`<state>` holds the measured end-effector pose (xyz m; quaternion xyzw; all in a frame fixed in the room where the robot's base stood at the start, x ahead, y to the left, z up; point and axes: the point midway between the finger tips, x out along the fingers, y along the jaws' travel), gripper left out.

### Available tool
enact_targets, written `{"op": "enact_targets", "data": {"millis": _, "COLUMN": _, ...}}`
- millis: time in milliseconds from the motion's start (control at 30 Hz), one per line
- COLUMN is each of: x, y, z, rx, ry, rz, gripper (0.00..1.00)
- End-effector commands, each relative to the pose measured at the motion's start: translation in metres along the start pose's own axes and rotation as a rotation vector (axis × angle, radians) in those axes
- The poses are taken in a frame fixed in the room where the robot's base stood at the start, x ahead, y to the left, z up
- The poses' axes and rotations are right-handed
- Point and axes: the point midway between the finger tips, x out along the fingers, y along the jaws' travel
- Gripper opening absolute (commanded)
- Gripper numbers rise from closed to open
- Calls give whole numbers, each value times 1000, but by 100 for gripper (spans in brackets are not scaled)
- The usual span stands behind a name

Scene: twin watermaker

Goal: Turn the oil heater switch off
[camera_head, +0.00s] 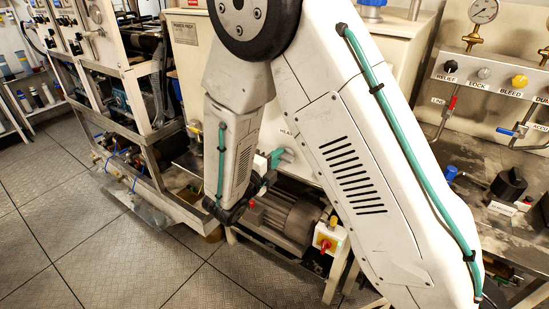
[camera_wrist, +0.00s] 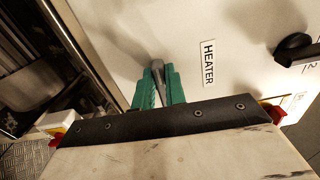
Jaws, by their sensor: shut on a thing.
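The heater switch (camera_wrist: 157,68) is a grey lever on a cream panel (camera_wrist: 120,40), next to a label reading HEATER (camera_wrist: 208,62). My gripper (camera_wrist: 159,82) has green fingers, one on each side of the lever, and is shut on it. In the head view, my gripper (camera_head: 276,157) reaches the front of the cream cabinet, and its green fingertips are at the panel beside the partly covered label (camera_head: 287,132). My arm hides part of the panel there, so the lever's full shape and angle are hard to tell.
A black knob (camera_wrist: 293,48) sticks out of the same panel. A motor (camera_head: 285,215) and a box with a red-and-yellow switch (camera_head: 325,242) stand low beside my gripper. A gauge panel (camera_head: 500,72) is at the right. Open floor (camera_head: 60,220) lies at the left.

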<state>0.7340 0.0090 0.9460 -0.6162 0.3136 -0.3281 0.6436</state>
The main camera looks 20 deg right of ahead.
Motion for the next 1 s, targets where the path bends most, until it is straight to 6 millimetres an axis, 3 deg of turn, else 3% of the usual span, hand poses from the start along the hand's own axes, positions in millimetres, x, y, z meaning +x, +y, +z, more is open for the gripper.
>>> {"op": "enact_targets", "data": {"millis": 667, "x": 1, "y": 2, "z": -3, "rx": -64, "ry": 6, "rz": 1, "gripper": 0}}
{"op": "enact_targets", "data": {"millis": 700, "x": 1, "y": 2, "z": -3, "rx": -64, "ry": 6, "rz": 2, "gripper": 21}}
{"op": "enact_targets", "data": {"millis": 767, "x": 1, "y": 2, "z": -2, "rx": -63, "ry": 5, "rz": 1, "gripper": 35}}
{"op": "enact_targets", "data": {"millis": 1000, "x": -1, "y": 2, "z": 0, "rx": -61, "ry": 0, "rz": 1, "gripper": 35}}
